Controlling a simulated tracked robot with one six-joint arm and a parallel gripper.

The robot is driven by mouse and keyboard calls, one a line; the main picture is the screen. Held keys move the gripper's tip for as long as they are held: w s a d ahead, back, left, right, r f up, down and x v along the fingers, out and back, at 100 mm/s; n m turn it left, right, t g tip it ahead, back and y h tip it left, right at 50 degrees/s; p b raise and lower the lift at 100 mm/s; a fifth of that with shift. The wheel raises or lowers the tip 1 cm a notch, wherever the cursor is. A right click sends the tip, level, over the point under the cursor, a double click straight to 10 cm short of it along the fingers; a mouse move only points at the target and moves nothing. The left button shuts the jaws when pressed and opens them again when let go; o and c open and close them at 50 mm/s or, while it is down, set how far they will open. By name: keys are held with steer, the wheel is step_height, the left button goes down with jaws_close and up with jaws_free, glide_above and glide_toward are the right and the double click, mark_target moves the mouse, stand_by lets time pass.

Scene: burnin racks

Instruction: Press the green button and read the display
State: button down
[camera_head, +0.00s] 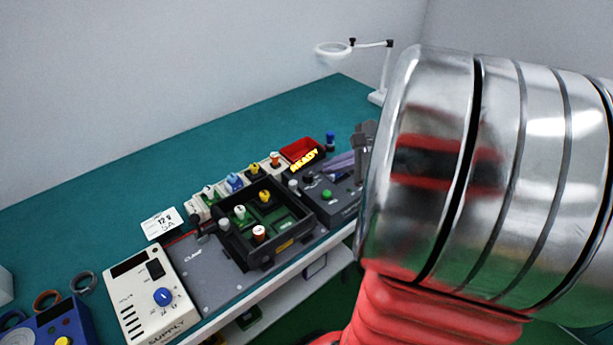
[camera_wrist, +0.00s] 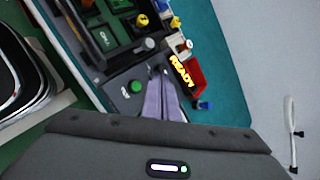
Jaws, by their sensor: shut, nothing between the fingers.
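The green button (camera_head: 326,194) is on the sloped top of a dark control box (camera_head: 345,204) at the right end of the bench equipment. It also shows in the wrist view (camera_wrist: 136,86), uncovered. The display (camera_head: 305,160) reads READY in yellow letters; it also shows in the wrist view (camera_wrist: 181,71). My gripper (camera_wrist: 157,72) is shut and empty, with its pale purple fingers over the box, between the button and the display. The fingertips are beside the button in the wrist view; whether they touch the box I cannot tell. My arm hides part of the head view's right side.
A black open-topped fixture (camera_head: 262,263) with coloured parts stands left of the control box. A white power supply (camera_head: 150,298) is further left. A red bin (camera_head: 300,147) and a row of small coloured parts are behind. A magnifier lamp (camera_head: 333,49) stands at the back.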

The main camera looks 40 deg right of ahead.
steer(key=shift+f, duration=2.6)
steer(key=shift+f, duration=0.3)
steer(key=shift+f, duration=0.45)
stand_by(0.9)
stand_by(0.3)
steer(key=shift+r, duration=0.85)
steer(key=shift+r, duration=2.5)
